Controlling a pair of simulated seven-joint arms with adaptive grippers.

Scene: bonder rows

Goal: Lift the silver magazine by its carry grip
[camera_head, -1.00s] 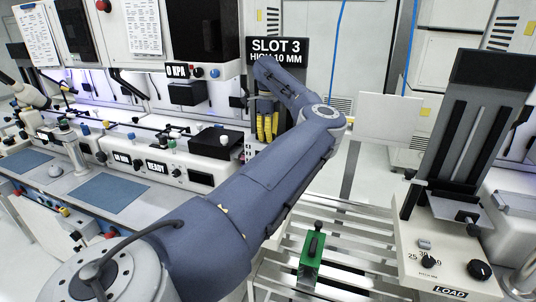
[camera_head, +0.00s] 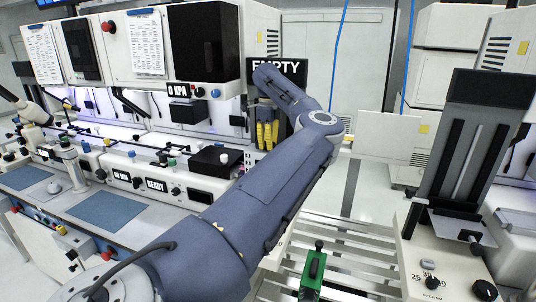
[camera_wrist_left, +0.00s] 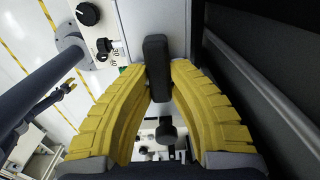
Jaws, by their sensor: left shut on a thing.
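My left gripper (camera_head: 267,134) has yellow ribbed fingers and is at the end of my arm, below the black sign. In the left wrist view, the fingers (camera_wrist_left: 158,84) are shut on an upright black carry grip (camera_wrist_left: 156,62), one on each side. The silver body under the grip cannot be made out clearly in the wrist view, and in the head view my arm and gripper hide it. A green magazine (camera_head: 312,274) with a black grip stands on the slatted rack, apart from the gripper.
The slatted rack (camera_head: 345,262) lies right of my arm. A white load station (camera_head: 440,262) with knobs and a tall black slide stands at the right. A bench with blue mats (camera_head: 105,208) and control boxes is at the left. A sign (camera_head: 279,68) reads EMPTY.

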